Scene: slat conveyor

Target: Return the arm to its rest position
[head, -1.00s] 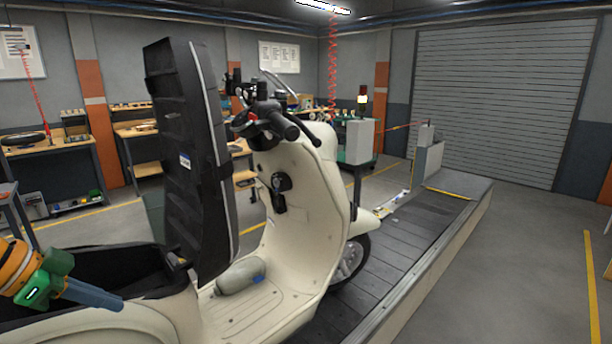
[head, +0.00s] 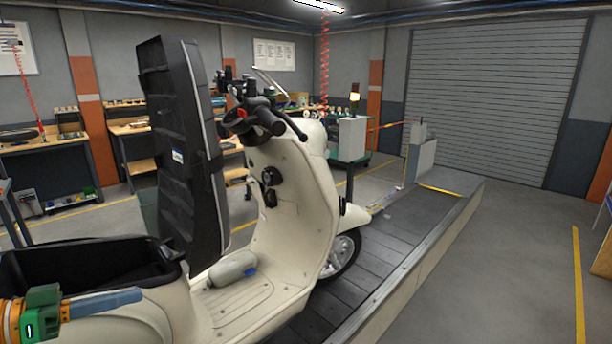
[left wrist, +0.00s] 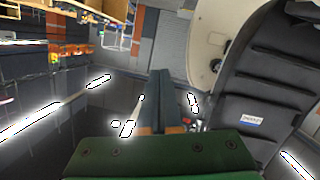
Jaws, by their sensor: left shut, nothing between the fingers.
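My left gripper (head: 122,301) comes in from the lower left of the head view. Its blue-grey fingers are closed together with nothing between them, beside the cream scooter (head: 285,200) and just in front of its open seat bin (head: 90,265). In the left wrist view the shut fingers (left wrist: 158,90) stick out past the green gripper body. The raised black seat (head: 185,150) stands upright on the scooter; it also shows at the right of the left wrist view (left wrist: 255,110). My right gripper is not in view.
The scooter stands on a slat conveyor (head: 395,240) running toward a roller shutter (head: 490,100). Workbenches (head: 45,150) stand along the back wall. The floor at right (head: 510,270) is clear.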

